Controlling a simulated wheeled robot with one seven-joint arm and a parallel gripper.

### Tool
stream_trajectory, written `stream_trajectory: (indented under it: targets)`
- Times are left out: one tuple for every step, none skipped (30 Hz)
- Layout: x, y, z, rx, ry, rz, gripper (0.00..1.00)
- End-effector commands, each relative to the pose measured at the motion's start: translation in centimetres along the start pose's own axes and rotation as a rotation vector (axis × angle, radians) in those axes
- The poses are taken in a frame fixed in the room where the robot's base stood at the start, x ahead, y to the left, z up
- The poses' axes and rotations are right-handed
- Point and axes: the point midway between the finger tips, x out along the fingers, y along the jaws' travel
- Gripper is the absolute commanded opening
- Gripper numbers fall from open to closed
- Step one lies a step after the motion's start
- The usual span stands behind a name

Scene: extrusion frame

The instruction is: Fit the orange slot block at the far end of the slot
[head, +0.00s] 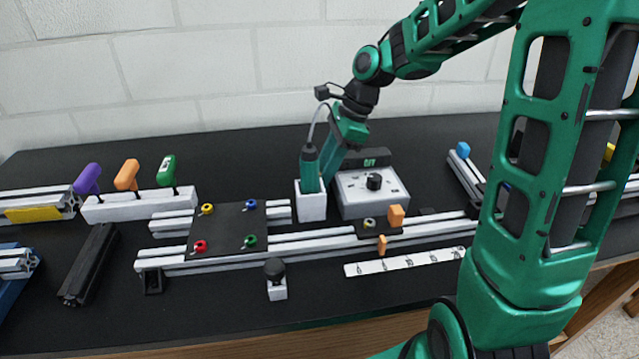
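An orange block (397,215) stands upright at the middle-right of the long silver extrusion (330,239), by a dark plate with a yellow-ringed knob. A smaller orange piece (381,245) sits at the rail's front face, just below it. I cannot tell which of the two is the slot block. The rail's slot runs left to right, and my arm hides its right end. My gripper (335,158) points down behind the rail, close beside a green corded tool (309,170) in a white holder. Its fingertips are hard to make out, and it is apart from both orange pieces.
A grey box with a black knob (374,182) stands behind the rail. A dark plate with coloured knobs (228,228) covers the rail's left part. A white numbered strip (405,262) and a black-knobbed post (276,275) are in front. Coloured-handled tools (127,175) stand at left.

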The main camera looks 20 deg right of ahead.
Motion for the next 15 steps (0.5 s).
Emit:
stream_trajectory:
  targets:
    - [0.57,0.07,0.01,0.000,0.000,0.003,0.32]
    - [0.83,0.06,0.00,0.001,0.000,0.002,0.32]
    - [1.09,0.05,-0.03,0.001,0.000,0.001,0.32]
    - [1.22,0.05,-0.05,0.002,0.001,0.001,0.32]
    - [1.31,0.06,-0.05,0.001,0.001,0.001,0.32]
    - [1.37,0.05,-0.05,0.001,0.001,0.001,0.32]
    - [1.38,0.05,-0.05,0.001,0.001,0.001,0.32]
    - [1.38,0.04,-0.05,0.001,0.001,0.000,0.32]
    - [1.36,0.04,-0.05,0.001,0.001,0.000,0.32]
    - [1.36,0.04,-0.04,0.001,0.001,0.000,0.32]
    - [1.35,0.03,-0.04,0.001,0.001,0.000,0.32]
    - [1.34,0.03,-0.04,0.001,0.001,0.000,0.27]
    - [1.34,0.03,-0.04,0.001,0.001,0.000,0.20]
    - [1.34,0.03,-0.04,0.001,0.001,0.000,0.13]
    - [1.33,0.03,-0.04,0.001,0.001,0.000,0.03]
